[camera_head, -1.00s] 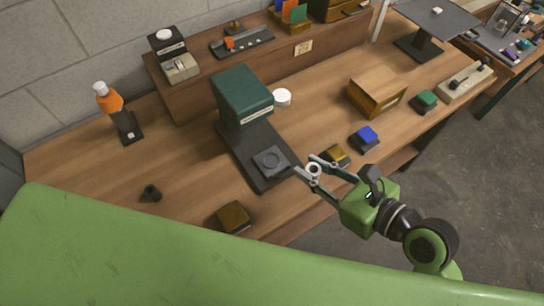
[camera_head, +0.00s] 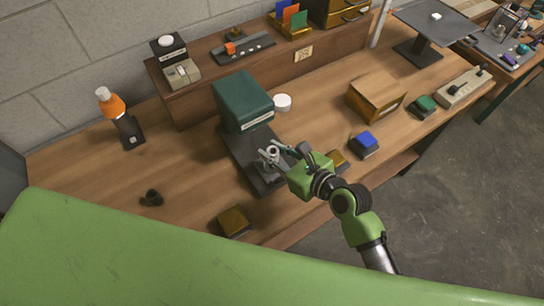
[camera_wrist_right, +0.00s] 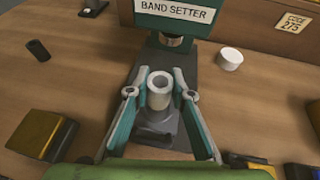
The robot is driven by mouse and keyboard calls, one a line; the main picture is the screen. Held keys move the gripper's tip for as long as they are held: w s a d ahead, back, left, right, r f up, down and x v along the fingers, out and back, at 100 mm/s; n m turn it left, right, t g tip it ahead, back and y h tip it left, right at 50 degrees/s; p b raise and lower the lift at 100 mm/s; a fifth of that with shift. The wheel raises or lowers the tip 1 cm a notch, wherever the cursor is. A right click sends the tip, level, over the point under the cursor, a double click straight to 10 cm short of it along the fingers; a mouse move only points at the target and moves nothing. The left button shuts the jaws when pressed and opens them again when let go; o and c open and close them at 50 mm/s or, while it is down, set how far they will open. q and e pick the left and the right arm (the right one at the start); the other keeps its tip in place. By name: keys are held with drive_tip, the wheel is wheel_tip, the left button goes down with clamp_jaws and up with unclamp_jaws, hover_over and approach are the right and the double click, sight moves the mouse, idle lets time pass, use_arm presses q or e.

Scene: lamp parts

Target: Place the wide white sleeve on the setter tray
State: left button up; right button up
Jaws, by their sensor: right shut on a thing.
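A white sleeve (camera_wrist_right: 161,84) with an open hole stands upright between the fingers of my right gripper (camera_head: 272,153), which is shut on it. The green band setter (camera_head: 243,100) stands on the bench with its dark base reaching forward. The setter tray (camera_wrist_right: 158,123) lies on that base, below the held sleeve and partly hidden by it. The sleeve appears to be over the tray; whether it touches cannot be told. A second white round piece (camera_head: 282,102) stands on the bench beside the setter. My left gripper is not in view.
A dark yellow block (camera_head: 233,221) lies near the front edge, and a small dark cylinder (camera_head: 151,198) lies to the left. A blue-topped block (camera_head: 364,144) and a wooden box (camera_head: 376,97) stand to the right. The left part of the bench has free room.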

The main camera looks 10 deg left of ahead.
sight(277, 161)
drive_tip(key=shift+w+a+f, duration=0.1)
drive_tip(key=shift+f, duration=0.85)
drive_tip(key=shift+w+a+f, duration=0.1)
drive_tip(key=shift+f, duration=0.8)
drive_tip(key=shift+f, duration=0.15)
drive_tip(key=o, duration=1)
drive_tip(key=v, duration=1.2)
drive_tip(key=shift+s, duration=0.1)
